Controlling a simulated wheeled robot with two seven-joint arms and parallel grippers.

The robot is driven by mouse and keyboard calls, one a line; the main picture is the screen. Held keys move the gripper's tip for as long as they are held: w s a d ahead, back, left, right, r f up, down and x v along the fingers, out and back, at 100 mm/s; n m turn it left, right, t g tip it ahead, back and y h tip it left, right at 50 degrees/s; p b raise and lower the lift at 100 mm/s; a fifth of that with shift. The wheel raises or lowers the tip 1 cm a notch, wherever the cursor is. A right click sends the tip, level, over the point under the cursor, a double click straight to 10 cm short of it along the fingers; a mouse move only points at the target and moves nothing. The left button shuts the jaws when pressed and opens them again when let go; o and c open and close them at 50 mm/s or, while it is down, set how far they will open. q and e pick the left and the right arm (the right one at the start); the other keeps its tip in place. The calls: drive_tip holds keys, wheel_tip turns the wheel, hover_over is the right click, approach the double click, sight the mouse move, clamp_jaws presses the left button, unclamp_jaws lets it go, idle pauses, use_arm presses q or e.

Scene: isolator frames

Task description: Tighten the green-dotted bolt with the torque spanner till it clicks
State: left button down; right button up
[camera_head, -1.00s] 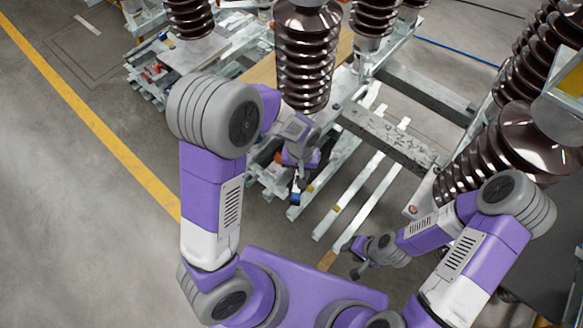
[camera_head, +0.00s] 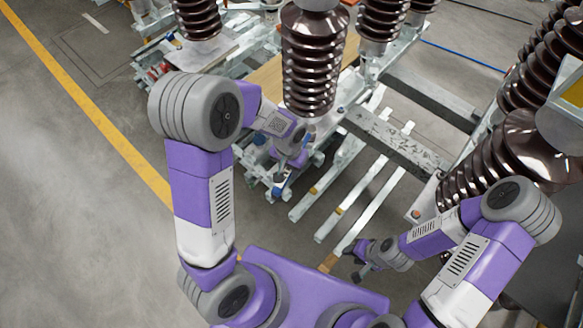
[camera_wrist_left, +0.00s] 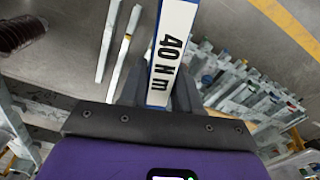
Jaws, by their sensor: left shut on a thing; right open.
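The torque spanner (camera_wrist_left: 172,45) shows in the left wrist view as a white bar with blue edges, marked "40 N m". My left gripper (camera_wrist_left: 158,92) is shut on it, with a dark finger on each side. In the head view my left gripper (camera_head: 286,165) is over the steel frame, below the large brown insulator; the spanner is mostly hidden there. My right gripper (camera_head: 362,262) is open and empty, low over the floor near the ends of the pale bars. I cannot make out the green-dotted bolt in either view.
Brown ribbed insulators (camera_head: 312,62) stand close ahead of my left arm, with more at the right (camera_head: 490,165). Pale metal bars (camera_head: 352,200) and a grey beam (camera_head: 395,140) lie right of the left gripper. The floor at the left (camera_head: 70,220) is clear.

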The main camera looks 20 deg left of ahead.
use_arm(q)
drive_tip(key=shift+r+p, duration=2.35)
drive_tip(key=shift+r, duration=0.95)
